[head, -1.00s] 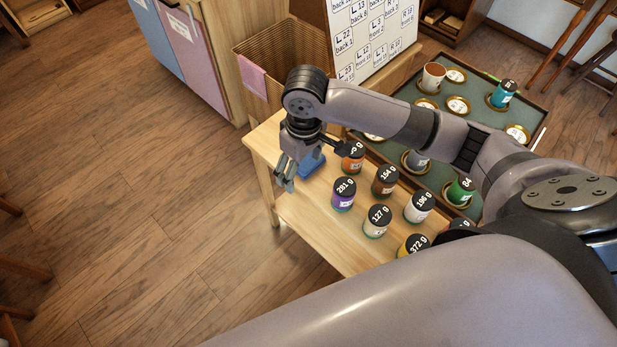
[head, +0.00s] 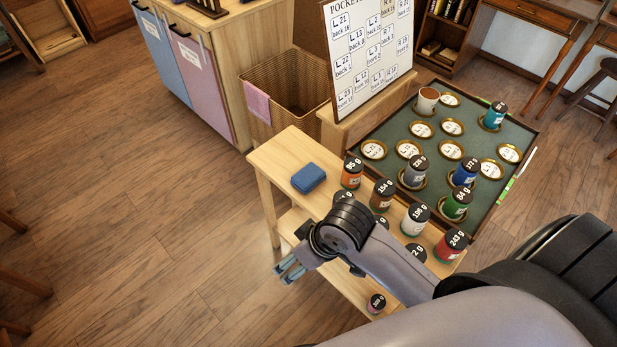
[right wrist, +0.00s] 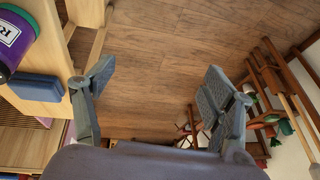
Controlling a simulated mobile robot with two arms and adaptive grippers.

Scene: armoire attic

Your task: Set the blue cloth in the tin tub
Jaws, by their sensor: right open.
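The blue cloth (head: 308,178), a small folded block, lies on the wooden table (head: 286,149) near its far left corner. It also shows at the left of the right wrist view (right wrist: 36,87). My right gripper (head: 287,268) is open and empty, out past the table's left edge and apart from the cloth. In the right wrist view its fingers (right wrist: 158,78) are spread over bare floor. My left gripper is not in view. I cannot make out a tin tub in either view.
Several weight-marked jars, such as an orange one (head: 351,178), stand on the table right of the cloth; my arm hides some. A green-lined tray (head: 386,128) lies beyond. A wicker basket (head: 294,94) and label board (head: 368,50) stand behind. The floor at left is clear.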

